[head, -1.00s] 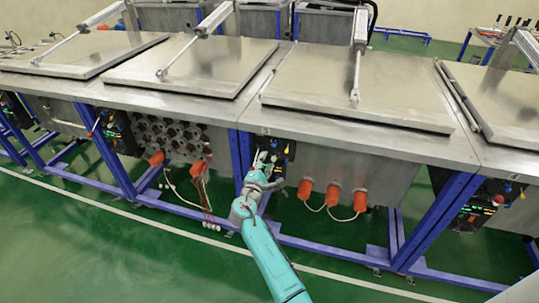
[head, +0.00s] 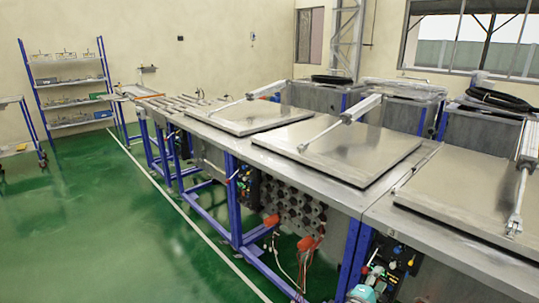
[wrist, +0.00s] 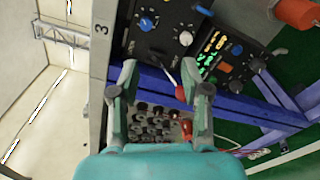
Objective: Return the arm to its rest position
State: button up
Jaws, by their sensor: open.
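My gripper (wrist: 160,82) is open in the wrist view, its two grey fingers apart with nothing held between them. Beyond the fingers is a black control panel (wrist: 158,32) with blue and white knobs. A thin lever with a red end shows between and past the fingertips; I cannot tell its distance from them. In the head view only a small teal part of my arm (head: 362,294) shows at the bottom edge, just below the control panel (head: 398,262). The gripper's fingers are not clear there.
Metal tanks with flat lids (head: 350,150) and piston rods stand in a row on blue frames. An orange plug (head: 306,243) and hanging cables are at the lower front. Green floor (head: 110,220) is clear at left. A shelf rack (head: 68,85) stands at the back.

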jog(key=s+a+f+t+y, duration=0.1)
jog(key=s+a+f+y, duration=0.5)
jog(key=s+f, duration=0.65)
jog(key=s+a+f+m+y, duration=0.15)
jog(key=s+a, duration=0.25)
jog(key=s, duration=0.4)
jog(key=s+a+f+m+y, duration=0.1)
jog(key=s+a+f+y, duration=0.15)
jog(key=s, duration=0.45)
jog(key=s+a+r+m+t+y, duration=0.1)
jog(key=s+a+r+m, duration=0.2)
jog(key=s, duration=0.5)
jog(key=s+a+r+m+y, duration=0.2)
jog(key=s+a+r, duration=0.15)
jog(key=s, duration=0.55)
jog(key=s+r+m, duration=0.2)
jog(key=s+r, duration=0.2)
jog(key=r, duration=0.3)
jog(key=s+a+r+m+t, duration=0.1)
jog(key=s+r+m, duration=0.2)
jog(key=s+r, duration=0.2)
notch_tip(320, 180, up, 2)
jog(key=shift+s+r, duration=0.2)
jog(key=shift+s, duration=0.1)
